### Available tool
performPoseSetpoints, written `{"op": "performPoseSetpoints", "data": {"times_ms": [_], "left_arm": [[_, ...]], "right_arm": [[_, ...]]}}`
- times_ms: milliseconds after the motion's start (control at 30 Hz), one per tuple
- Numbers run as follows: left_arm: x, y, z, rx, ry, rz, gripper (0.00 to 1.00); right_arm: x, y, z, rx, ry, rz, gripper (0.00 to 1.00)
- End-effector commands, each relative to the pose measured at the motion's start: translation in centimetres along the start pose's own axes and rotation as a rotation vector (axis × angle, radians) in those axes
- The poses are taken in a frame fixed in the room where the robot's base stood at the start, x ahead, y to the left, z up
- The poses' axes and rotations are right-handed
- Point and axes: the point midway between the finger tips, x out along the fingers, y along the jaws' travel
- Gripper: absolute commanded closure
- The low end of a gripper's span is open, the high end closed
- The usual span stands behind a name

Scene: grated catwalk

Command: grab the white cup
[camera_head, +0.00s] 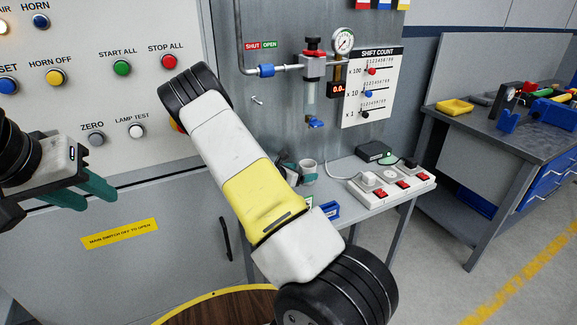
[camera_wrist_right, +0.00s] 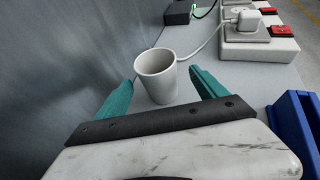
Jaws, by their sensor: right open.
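The white cup (camera_wrist_right: 157,84) stands upright on the small grey table, open end up. In the right wrist view it lies between the spread teal fingers of my right gripper (camera_wrist_right: 160,97), which is open. I see a gap at each side of the cup. In the head view the cup (camera_head: 308,170) shows beside my right arm, with a bit of my right gripper (camera_head: 291,170) at its left. My left gripper (camera_head: 92,182) is at the left edge of the head view, in front of the grey cabinet. Its fingers are seen from the side.
The small table (camera_head: 340,189) holds a power strip with red switches (camera_head: 392,185), a black adapter box (camera_head: 374,152) and a blue bin (camera_head: 328,212). The bin (camera_wrist_right: 294,130) is right of my gripper in the wrist view. A metal wall panel (camera_wrist_right: 60,70) rises close at the left.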

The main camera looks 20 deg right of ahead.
Motion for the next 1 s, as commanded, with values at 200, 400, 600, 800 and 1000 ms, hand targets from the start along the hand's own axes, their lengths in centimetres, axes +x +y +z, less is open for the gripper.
{"op": "performPoseSetpoints", "data": {"times_ms": [200,400,600,800,1000], "left_arm": [[0.0,0.0,0.0,0.0,0.0,0.0,0.64],[0.0,0.0,0.0,0.0,0.0,0.0,0.64],[0.0,0.0,0.0,0.0,0.0,0.0,0.64],[0.0,0.0,0.0,0.0,0.0,0.0,0.64],[0.0,0.0,0.0,0.0,0.0,0.0,0.64]], "right_arm": [[2.4,0.0,-0.1,0.001,0.001,-0.001,0.19],[4.6,0.1,-0.3,0.001,0.0,-0.003,0.19],[7.2,0.2,-0.4,0.002,0.001,-0.002,0.19],[7.8,0.3,-0.3,0.002,0.0,-0.001,0.19],[7.7,0.3,-0.3,0.003,0.001,-0.001,0.36]]}}
